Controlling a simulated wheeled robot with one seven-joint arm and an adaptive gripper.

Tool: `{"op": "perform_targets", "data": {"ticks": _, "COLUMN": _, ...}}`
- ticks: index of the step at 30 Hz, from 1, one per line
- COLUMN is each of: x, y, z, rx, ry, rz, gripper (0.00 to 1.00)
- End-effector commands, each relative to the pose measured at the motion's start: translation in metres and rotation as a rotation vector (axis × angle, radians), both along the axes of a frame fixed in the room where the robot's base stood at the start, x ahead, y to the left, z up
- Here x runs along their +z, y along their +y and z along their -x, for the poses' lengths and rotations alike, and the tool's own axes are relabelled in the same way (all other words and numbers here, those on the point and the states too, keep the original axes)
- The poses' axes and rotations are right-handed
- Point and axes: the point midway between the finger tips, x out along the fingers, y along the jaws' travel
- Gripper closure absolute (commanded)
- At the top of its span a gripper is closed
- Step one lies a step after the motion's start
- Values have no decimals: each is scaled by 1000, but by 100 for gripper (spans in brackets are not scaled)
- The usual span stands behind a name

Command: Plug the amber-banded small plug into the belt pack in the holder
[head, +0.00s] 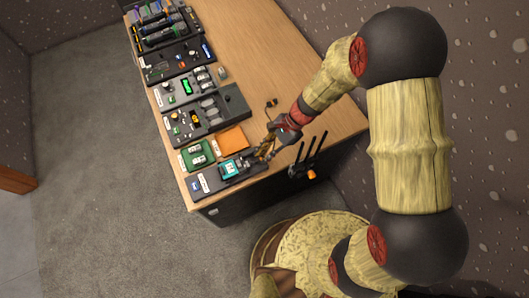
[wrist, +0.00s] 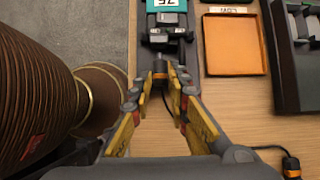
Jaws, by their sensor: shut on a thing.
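The belt pack (head: 229,168) has a teal label and lies in a dark holder (head: 201,187) at the table's near corner. In the wrist view the belt pack (wrist: 166,20) is at the top, partly cut off by the frame. My gripper (wrist: 160,82) is shut on a small dark plug (wrist: 159,66) with an amber band. The plug points toward the belt pack's near end, and its thin cable trails back between the fingers. I cannot tell whether its tip touches the belt pack. In the head view my gripper (head: 267,152) is right of the belt pack and hides the plug.
An orange tray (wrist: 235,46) is right of the holder, and a green tray (head: 183,158) is beside it. Another dark, amber-banded plug (wrist: 292,171) lies on the wood at lower right. Several dark consoles (head: 180,62) line the table's left side. Black antennas (head: 308,157) stand by the table edge.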

Motion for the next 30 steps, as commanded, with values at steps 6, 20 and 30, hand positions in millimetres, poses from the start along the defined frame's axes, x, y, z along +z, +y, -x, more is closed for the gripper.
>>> {"op": "perform_targets", "data": {"ticks": 6, "x": 0, "y": 0, "z": 0, "rx": 0, "ry": 0, "rz": 0, "gripper": 100}}
{"op": "perform_targets", "data": {"ticks": 20, "x": 0, "y": 4, "z": 2, "rx": 0, "ry": 0, "rz": 0, "gripper": 100}}
{"op": "perform_targets", "data": {"ticks": 30, "x": 0, "y": 8, "z": 5, "rx": 0, "ry": 0, "rz": 0, "gripper": 100}}
